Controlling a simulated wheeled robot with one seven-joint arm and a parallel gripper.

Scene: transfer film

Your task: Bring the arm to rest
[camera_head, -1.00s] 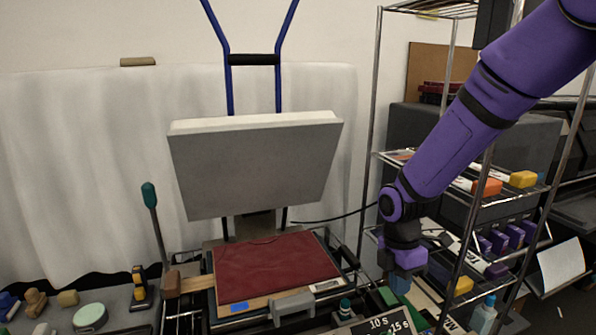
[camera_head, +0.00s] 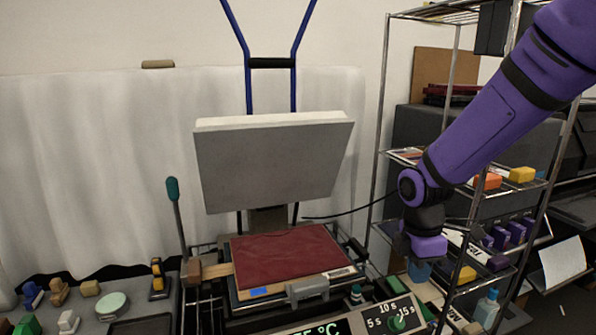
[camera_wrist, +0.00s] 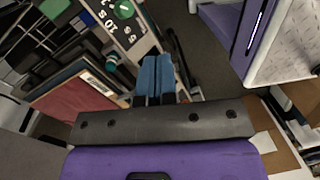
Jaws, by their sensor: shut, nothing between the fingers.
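My purple arm reaches in from the upper right in the head view. My gripper (camera_head: 419,271) hangs at its end, to the right of the heat press and in front of the wire shelf. In the wrist view the two blue fingers of my gripper (camera_wrist: 155,62) lie side by side, shut, with nothing between them. They hang free, apart from the press. The heat press stands open, its grey upper plate (camera_head: 273,163) raised and tilted. A dark red sheet (camera_head: 290,254) lies on its lower bed; it also shows in the wrist view (camera_wrist: 68,103).
The wire shelf (camera_head: 382,110) with several boxes and bottles stands close to my arm on the right. The press's control panel (camera_head: 392,317) is at the front. Small tools and a round tin (camera_head: 111,305) sit on the left. A black cable crosses behind my gripper.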

